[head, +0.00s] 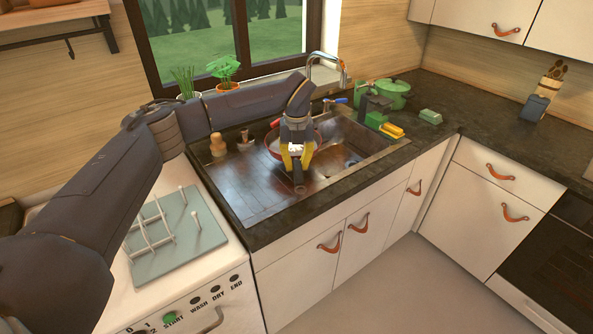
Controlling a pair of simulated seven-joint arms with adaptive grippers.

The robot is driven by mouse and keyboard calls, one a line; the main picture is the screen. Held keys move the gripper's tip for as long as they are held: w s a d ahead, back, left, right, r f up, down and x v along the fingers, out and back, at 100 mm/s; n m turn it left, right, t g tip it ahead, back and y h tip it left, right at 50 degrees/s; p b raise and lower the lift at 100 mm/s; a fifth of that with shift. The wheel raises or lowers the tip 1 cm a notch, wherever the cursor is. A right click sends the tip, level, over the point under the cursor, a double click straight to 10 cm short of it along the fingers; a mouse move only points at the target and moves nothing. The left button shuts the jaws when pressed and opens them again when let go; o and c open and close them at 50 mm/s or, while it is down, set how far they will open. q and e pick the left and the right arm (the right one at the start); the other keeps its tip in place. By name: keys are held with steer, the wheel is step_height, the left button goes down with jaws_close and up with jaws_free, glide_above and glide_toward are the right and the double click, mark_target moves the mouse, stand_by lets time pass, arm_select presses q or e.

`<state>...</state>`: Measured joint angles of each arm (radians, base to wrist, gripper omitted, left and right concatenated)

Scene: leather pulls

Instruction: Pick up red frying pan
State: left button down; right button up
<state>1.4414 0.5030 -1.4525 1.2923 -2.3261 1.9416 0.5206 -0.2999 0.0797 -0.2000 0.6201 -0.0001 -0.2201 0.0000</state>
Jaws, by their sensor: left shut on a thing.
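The red frying pan (273,149) sits at the sink, in the middle of the head view, with its red rim showing to the left of my gripper. My left gripper (297,162), with yellow fingers, reaches down over the pan and is shut on it. A dark piece, which looks like the handle end (299,189), sticks out below the fingertips. The gripper hides the middle of the pan and the exact grip point. I cannot tell whether the pan touches the sink. My right gripper is not in view.
The steel sink (250,190) has a faucet (328,62) behind it. Wooden-topped items (217,145) stand to the left. A green pot (394,93) and a yellow sponge (392,130) are to the right. A dish rack (178,235) stands at the near left.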

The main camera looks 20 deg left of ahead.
arm_select(q)
step_height(320, 180, up, 14)
steer(key=shift+r, duration=0.25)
stand_by(0.9)
steer(key=shift+r, duration=0.15)
stand_by(0.3)
stand_by(0.4)
